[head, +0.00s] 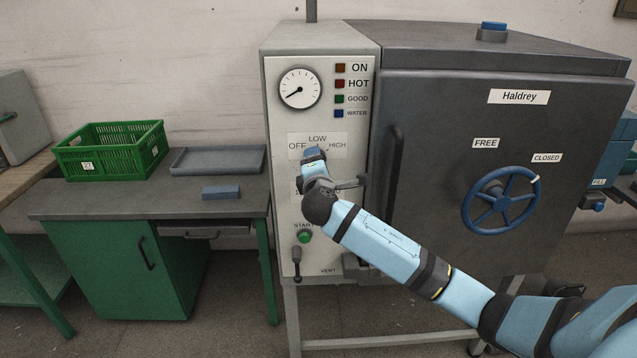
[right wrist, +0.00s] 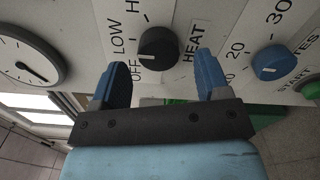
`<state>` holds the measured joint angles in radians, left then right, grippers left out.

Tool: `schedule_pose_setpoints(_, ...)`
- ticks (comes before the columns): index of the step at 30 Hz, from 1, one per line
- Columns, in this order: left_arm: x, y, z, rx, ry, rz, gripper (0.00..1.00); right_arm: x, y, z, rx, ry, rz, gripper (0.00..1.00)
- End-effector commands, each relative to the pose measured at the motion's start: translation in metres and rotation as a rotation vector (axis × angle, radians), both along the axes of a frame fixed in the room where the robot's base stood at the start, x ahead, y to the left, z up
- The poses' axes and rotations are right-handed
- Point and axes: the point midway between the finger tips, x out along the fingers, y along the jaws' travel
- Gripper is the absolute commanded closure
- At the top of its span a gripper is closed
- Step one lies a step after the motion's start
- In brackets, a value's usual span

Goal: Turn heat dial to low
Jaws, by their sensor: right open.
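The black heat dial (right wrist: 158,44) sits on the pale control panel (right wrist: 90,20), with labels OFF, LOW and the start of HIGH around it. Its white mark appears to point at OFF. In the right wrist view my right gripper (right wrist: 165,63) is open, with one blue finger on each side of the dial's near edge. The fingers look empty, and I cannot tell whether they touch the dial. In the head view my right gripper (head: 313,156) is at the panel just below the LOW label and hides the dial. My left gripper is out of view.
A blue minutes dial (right wrist: 270,63) is beside the right finger. A green start button (head: 304,236) and a vent lever (head: 296,264) are lower on the panel. The oven door handle (head: 394,180) stands right of the gripper. A bench (head: 120,203) is at left.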

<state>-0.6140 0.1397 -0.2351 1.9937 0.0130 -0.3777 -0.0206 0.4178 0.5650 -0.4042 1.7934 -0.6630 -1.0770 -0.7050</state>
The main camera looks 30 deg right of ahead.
Motion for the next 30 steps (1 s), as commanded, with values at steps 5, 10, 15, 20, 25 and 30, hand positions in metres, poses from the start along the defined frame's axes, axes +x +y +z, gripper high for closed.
schedule_pose_setpoints(5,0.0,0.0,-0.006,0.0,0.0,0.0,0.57,-0.036,0.022,-0.003,0.004,0.0,0.004,0.31)
schedule_pose_setpoints(10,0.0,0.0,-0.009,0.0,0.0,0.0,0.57,-0.068,0.042,-0.002,0.004,0.0,0.003,0.31)
schedule_pose_setpoints(15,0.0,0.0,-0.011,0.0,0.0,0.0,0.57,-0.09,0.055,-0.001,0.003,0.0,0.002,0.31)
schedule_pose_setpoints(20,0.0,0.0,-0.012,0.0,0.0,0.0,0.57,-0.098,0.06,0.0,0.002,-0.001,0.001,0.31)
schedule_pose_setpoints(25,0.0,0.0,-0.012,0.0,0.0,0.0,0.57,-0.1,0.061,0.0,0.001,-0.001,0.0,0.31)
schedule_pose_setpoints(30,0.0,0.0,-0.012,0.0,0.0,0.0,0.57,-0.099,0.061,0.0,0.001,-0.001,0.0,0.31)
